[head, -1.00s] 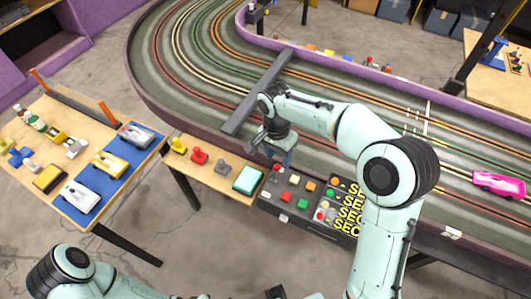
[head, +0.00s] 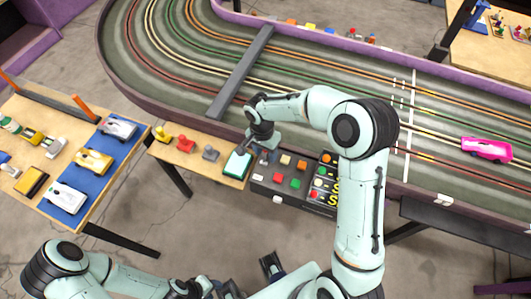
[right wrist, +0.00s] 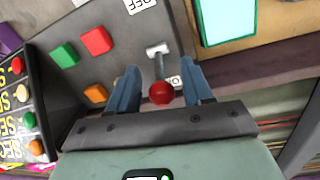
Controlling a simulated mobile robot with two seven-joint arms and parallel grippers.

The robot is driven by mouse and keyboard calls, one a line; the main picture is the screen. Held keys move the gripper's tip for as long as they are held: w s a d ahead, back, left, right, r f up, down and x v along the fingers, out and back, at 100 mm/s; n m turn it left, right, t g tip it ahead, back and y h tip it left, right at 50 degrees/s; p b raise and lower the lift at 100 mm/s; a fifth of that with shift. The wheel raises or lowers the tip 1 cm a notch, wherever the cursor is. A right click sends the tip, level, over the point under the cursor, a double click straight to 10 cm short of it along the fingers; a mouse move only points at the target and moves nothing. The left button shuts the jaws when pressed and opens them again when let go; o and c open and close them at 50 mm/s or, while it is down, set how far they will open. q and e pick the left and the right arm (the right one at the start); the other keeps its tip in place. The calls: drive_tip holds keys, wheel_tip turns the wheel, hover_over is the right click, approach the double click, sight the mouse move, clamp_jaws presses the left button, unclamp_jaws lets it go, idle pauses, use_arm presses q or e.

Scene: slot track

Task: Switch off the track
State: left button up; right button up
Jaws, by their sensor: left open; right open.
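A dark control panel (head: 277,187) stands at the near edge of the track. In the right wrist view, a lever with a red ball knob (right wrist: 161,93) rises from a light metal base; an OFF label (right wrist: 140,4) lies beyond the base, and a second label behind the knob is partly hidden. My right gripper (head: 264,150) is over the panel's left end, with its open fingers on either side of the knob and nothing gripped. Whether a finger touches the lever, I cannot tell. My left gripper (head: 277,268) is open and empty low in the head view.
A pink car (head: 487,149) is on the track. Model cars cover the left table.

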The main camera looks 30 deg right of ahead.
drive_tip(key=shift+f, duration=0.55)
clamp_jaws()
